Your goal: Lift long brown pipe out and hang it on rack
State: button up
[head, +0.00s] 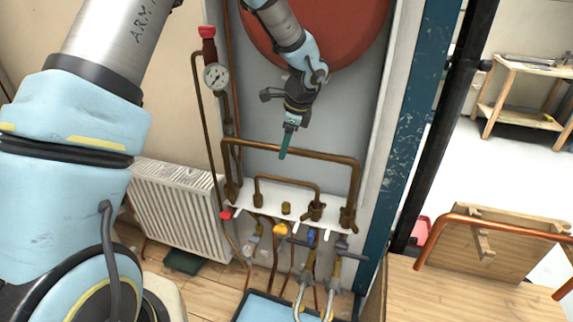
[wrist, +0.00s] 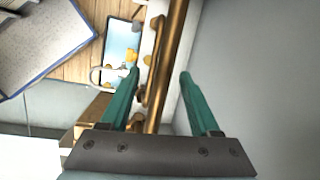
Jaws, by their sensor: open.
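The long brown pipe (head: 325,155) is a wide U turned upside down. Its two legs stand in fittings on the white manifold shelf (head: 275,207), and its top bar runs level above a shorter brown pipe (head: 288,183). My gripper (head: 285,152) points down at the middle of the top bar, with its green fingers overlapping the bar in the head view. In the wrist view the open fingers lie on either side of the pipe (wrist: 174,50), which is not clamped. A wooden rack board (head: 505,245) with pegs stands at the right on a wooden bench.
A red tank (head: 335,30) hangs behind my arm, and a gauge (head: 215,76) is at left. A blue post (head: 400,150) and black pipe (head: 437,130) stand between booth and bench.

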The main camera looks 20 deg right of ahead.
jog(key=shift+d+p+x, duration=0.15)
jog(key=shift+p+x, duration=0.3)
jog(key=shift+x, duration=0.9)
jog(key=shift+d+p+x, duration=0.2)
jog(key=shift+p+x, duration=0.2)
jog(key=shift+x, duration=0.95)
grip_shut()
